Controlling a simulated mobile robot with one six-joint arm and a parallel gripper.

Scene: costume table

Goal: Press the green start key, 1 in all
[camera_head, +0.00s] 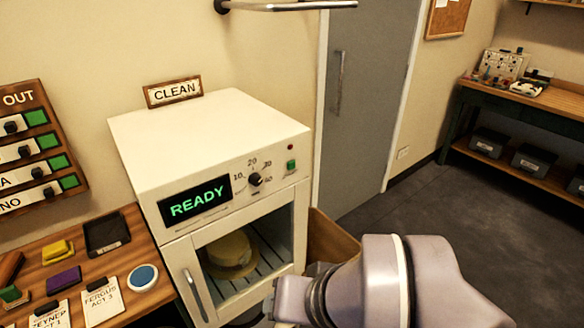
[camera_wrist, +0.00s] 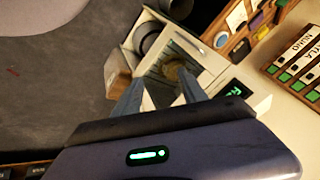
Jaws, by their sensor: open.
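The green start key (camera_head: 291,165) is a small square button on the right of the front panel of a white cabinet machine (camera_head: 210,120), below a small red light. The machine's display (camera_head: 195,201) reads READY in green. A yellow hat (camera_head: 230,254) sits behind its glass door. My gripper (camera_wrist: 163,90) is open and empty in the wrist view, its two fingers apart and pointing toward the machine. In the head view my arm is low in front of the machine, below and right of the key. I cannot make out the key in the wrist view.
A black dial (camera_head: 255,180) is left of the key. A wooden table (camera_head: 40,285) with colored blocks and name cards stands on the left. A metal rail (camera_head: 290,7) hangs above. The floor to the right is clear, with a workbench (camera_head: 530,100) beyond.

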